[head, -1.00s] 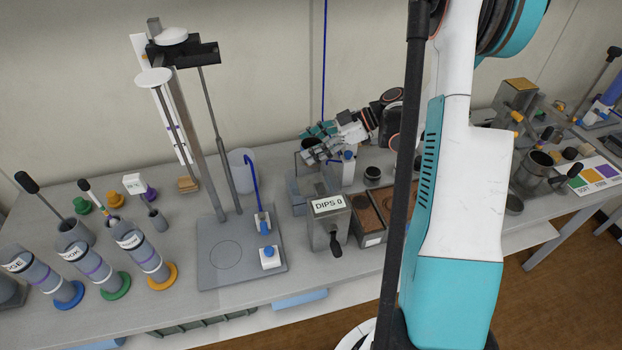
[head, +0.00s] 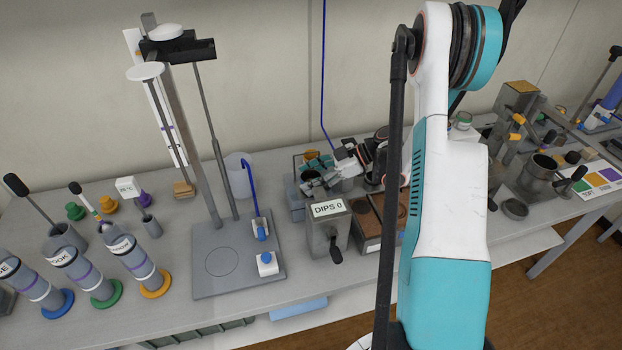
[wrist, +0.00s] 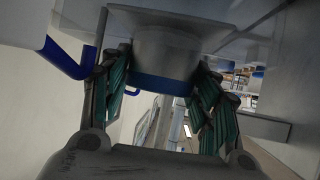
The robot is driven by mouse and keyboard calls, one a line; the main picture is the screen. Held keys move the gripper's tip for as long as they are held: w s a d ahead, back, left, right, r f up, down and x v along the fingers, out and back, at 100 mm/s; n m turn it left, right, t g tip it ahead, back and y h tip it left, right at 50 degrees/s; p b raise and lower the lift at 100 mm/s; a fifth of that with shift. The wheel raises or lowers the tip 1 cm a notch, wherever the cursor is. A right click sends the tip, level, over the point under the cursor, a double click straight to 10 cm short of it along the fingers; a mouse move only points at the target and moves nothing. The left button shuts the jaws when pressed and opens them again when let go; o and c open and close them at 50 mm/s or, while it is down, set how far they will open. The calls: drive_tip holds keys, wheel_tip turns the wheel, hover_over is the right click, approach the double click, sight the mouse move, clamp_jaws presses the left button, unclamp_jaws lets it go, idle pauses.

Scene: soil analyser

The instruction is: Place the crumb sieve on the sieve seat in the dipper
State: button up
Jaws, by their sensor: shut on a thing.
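My gripper (head: 318,170) is at the back of the bench, low over the dipper (head: 329,226), the grey unit with the "DIPS 0" label. In the wrist view my gripper (wrist: 160,82) has its teal-padded fingers closed on both sides of a grey round cup with a dark blue band, which I take to be the crumb sieve (wrist: 166,50). The sieve is mostly hidden by the fingers in the head view. The sieve seat is not clearly visible behind the label box and gripper. I cannot tell whether the sieve touches it.
Brown-filled trays (head: 368,222) stand right of the dipper. A grey stand with a flat base plate (head: 222,262) and a blue hooked tube (head: 250,182) is to the left. Several labelled tubes (head: 130,257) stand at the far left. My arm blocks the bench's middle right.

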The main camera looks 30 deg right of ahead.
drive_tip(key=shift+f, duration=0.15)
drive_tip(key=o, duration=1)
drive_tip(key=shift+c, duration=0.2)
drive_tip(key=p+v, duration=0.3)
drive_tip(key=v, duration=0.9)
